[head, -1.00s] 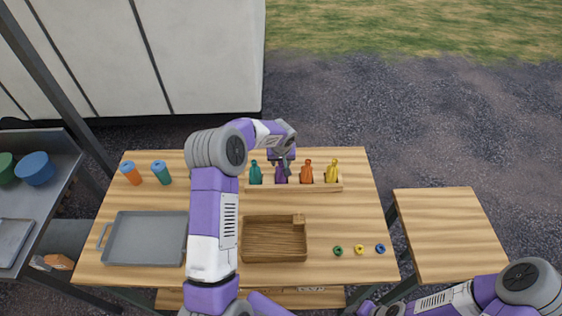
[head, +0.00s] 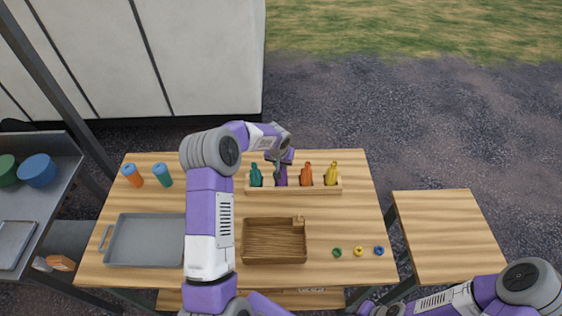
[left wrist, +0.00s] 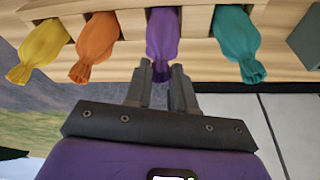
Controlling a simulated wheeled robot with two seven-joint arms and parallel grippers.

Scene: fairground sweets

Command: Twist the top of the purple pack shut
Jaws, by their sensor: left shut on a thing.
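The purple pack (head: 283,178) stands in the wooden rack (head: 310,190), between the teal pack (head: 256,177) and the orange pack (head: 306,175). My left gripper (head: 278,166) is above it, coming from the far side. In the left wrist view the purple pack (left wrist: 162,35) narrows to a gathered neck, and my left gripper's fingers (left wrist: 160,77) are shut on that top, one on each side. The fingers hide part of the neck, so I cannot tell how tightly it is twisted.
The yellow pack (head: 332,174) stands at the rack's right end. In front are a brown wooden tray (head: 274,260), a grey tray (head: 146,240) and several small rings (head: 359,251). Orange (head: 132,175) and teal (head: 163,175) cylinders stand at the back left. A side table (head: 450,235) is bare.

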